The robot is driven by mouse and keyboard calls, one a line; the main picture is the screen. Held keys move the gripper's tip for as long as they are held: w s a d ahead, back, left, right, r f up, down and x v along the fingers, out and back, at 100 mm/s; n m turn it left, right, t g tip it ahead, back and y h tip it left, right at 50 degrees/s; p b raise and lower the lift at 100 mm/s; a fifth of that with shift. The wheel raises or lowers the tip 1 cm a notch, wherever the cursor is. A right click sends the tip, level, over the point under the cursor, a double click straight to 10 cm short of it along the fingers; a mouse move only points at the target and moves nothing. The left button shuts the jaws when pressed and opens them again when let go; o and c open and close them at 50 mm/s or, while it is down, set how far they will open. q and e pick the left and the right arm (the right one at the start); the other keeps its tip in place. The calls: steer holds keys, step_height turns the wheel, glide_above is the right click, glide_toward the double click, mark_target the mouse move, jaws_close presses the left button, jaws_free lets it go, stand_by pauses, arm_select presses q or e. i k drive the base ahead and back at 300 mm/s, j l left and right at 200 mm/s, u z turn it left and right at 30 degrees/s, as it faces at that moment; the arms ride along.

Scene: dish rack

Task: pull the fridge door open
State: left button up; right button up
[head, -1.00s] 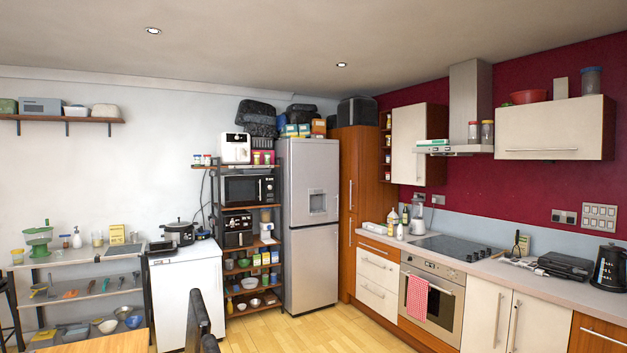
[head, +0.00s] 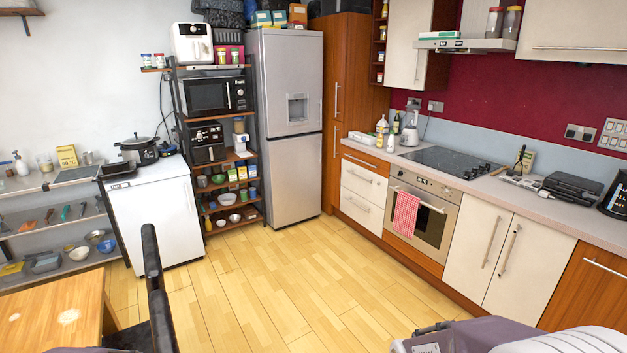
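The fridge (head: 290,175) is a tall silver unit at the back, between the shelf rack and the wooden cabinet. Its upper door (head: 291,85) has a water dispenser (head: 297,108), and its lower door (head: 295,180) is below. Both doors look shut. Thin vertical handles seem to run along the left edge of the doors, too small to make out well. The fridge stands well away across the floor. Neither of my grippers is in view.
Wooden floor (head: 290,275) is clear up to the fridge. A dark chair (head: 155,290) and wooden table (head: 55,310) stand at the near left. A white undercounter appliance (head: 157,220) and shelf rack (head: 228,190) are left of the fridge. A counter (head: 520,190) runs along the right.

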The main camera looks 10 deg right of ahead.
mark_target(291, 61)
steer(key=i+l+z, duration=0.1)
steer(key=i+z, duration=0.3)
steer(key=i, duration=2.2)
steer(key=i+u, duration=0.1)
steer(key=i, duration=0.4)
steer(key=i+l+u, duration=0.15)
steer(key=i, duration=0.35)
steer(key=i+l+u, duration=0.1)
steer(key=i, duration=0.45)
steer(key=i+l+u, duration=0.15)
steer(key=i, duration=0.3)
steer(key=i+l+u, duration=0.1)
steer(key=i+l, duration=0.25)
steer(key=i, duration=0.15)
steer(key=i+l+u, duration=0.15)
steer(key=i+l, duration=0.15)
steer(key=i, duration=0.2)
